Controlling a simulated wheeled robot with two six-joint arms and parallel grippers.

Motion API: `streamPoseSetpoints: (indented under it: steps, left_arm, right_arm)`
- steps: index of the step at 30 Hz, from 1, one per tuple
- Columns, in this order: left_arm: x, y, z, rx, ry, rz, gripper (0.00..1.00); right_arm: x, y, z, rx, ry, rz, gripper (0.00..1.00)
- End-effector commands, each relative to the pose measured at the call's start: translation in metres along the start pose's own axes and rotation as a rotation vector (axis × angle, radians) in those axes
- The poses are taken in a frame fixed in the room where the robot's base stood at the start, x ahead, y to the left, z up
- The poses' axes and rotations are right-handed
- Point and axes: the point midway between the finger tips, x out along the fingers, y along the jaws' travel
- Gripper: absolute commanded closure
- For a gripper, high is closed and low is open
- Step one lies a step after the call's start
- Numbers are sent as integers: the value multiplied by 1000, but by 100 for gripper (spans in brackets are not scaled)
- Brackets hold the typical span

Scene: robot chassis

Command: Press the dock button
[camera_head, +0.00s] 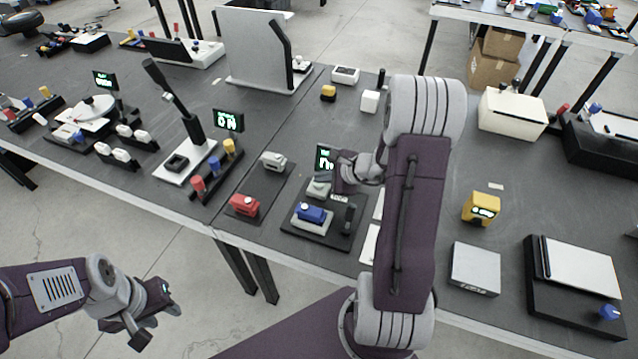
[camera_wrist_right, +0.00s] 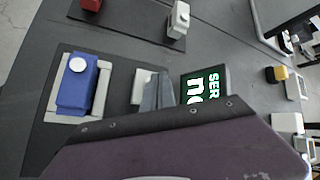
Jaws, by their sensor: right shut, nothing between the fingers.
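A dark dock board (camera_head: 295,228) stands on the table, with a blue block (camera_head: 311,213) in a light grey cradle. The blue block also shows in the right wrist view (camera_wrist_right: 78,85), with a round white button (camera_wrist_right: 78,64) on top. Behind it is a smaller light grey block (camera_head: 318,190), with a lit green-and-white screen (camera_head: 325,157) further back. My right gripper (camera_head: 338,184) is shut and empty, its tips at the grey block; I cannot tell whether they touch. They partly cover this block in the wrist view (camera_wrist_right: 138,86). My left gripper (camera_head: 155,322) is open and empty, off the table's front edge.
A red block (camera_head: 243,205) and a grey block (camera_head: 274,162) stand on a dark mat left of the dock. A black handle (camera_head: 348,218) stands on the dock's right. A yellow device (camera_head: 481,208) and a grey box (camera_head: 475,268) are further right.

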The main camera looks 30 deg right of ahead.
Motion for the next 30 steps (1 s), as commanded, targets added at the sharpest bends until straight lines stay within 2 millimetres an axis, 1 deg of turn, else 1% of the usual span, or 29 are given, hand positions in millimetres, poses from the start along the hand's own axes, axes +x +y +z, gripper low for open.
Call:
streamPoseSetpoints:
  steps: [21, 30]
  left_arm:
    - [9, 0, 1, 0, 0, 0, 64]
    - [8, 0, 1, 0, 0, 0, 64]
  right_arm:
    - [5, 4, -4, 0, 1, 0, 100]
    - [4, 3, -3, 0, 1, 1, 100]
